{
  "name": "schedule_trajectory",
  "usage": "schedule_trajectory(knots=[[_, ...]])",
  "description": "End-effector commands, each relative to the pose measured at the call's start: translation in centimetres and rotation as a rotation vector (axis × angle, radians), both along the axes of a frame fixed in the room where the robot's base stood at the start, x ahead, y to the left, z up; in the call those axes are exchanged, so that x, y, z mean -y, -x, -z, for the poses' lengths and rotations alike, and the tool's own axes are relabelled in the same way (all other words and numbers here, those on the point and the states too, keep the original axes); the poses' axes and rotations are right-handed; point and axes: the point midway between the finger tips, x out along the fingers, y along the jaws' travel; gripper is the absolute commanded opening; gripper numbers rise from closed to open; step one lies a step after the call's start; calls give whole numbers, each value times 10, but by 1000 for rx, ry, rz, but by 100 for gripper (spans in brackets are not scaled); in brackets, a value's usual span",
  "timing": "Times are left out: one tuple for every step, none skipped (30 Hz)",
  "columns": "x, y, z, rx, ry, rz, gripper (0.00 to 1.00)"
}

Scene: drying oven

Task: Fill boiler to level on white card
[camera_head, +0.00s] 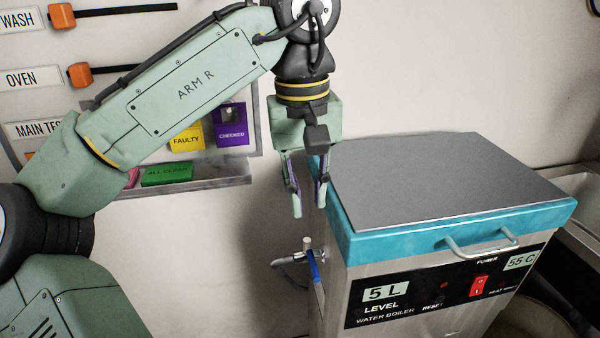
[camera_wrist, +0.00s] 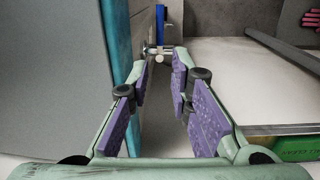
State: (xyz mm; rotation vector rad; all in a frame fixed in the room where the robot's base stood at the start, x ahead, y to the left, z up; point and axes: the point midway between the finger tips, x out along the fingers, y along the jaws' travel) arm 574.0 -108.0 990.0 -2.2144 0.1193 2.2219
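The water boiler (camera_head: 335,290) has a teal rim, a grey lid and a front handle. Its level display (camera_head: 384,292) reads 5 L, and a second display (camera_head: 520,262) reads 55 C. A red power switch (camera_head: 479,287) is on the front panel. A valve with a blue lever (camera_head: 314,267) is on the boiler's left side; the lever also shows in the wrist view (camera_wrist: 160,24). My gripper (camera_head: 308,208) is open and empty, pointing down beside the boiler's left side, above the valve. I cannot identify the task's white card.
A wall board at upper left has orange sliders (camera_head: 80,74) labelled WASH and OVEN. A metal sink (camera_head: 585,185) is at right.

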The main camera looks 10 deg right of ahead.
Motion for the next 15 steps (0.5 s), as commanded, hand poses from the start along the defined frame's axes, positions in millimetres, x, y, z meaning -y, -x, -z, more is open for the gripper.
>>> schedule_trajectory(knots=[[0,0,0,0,0,1,19],[0,0,1,0,0,1,19],[0,0,3,0,0,1,19],[0,0,6,-1,0,1,19],[0,0,9,-2,1,1,19],[1,0,13,-3,1,3,19],[1,0,18,-3,1,4,19],[1,0,22,-3,1,4,19],[2,1,29,-3,2,4,19],[2,1,34,-3,0,3,19],[2,0,39,-2,1,1,19],[2,0,47,-1,-1,1,19],[2,0,53,-1,-1,0,19],[2,1,58,-2,0,1,19],[3,1,65,-1,0,0,19]])
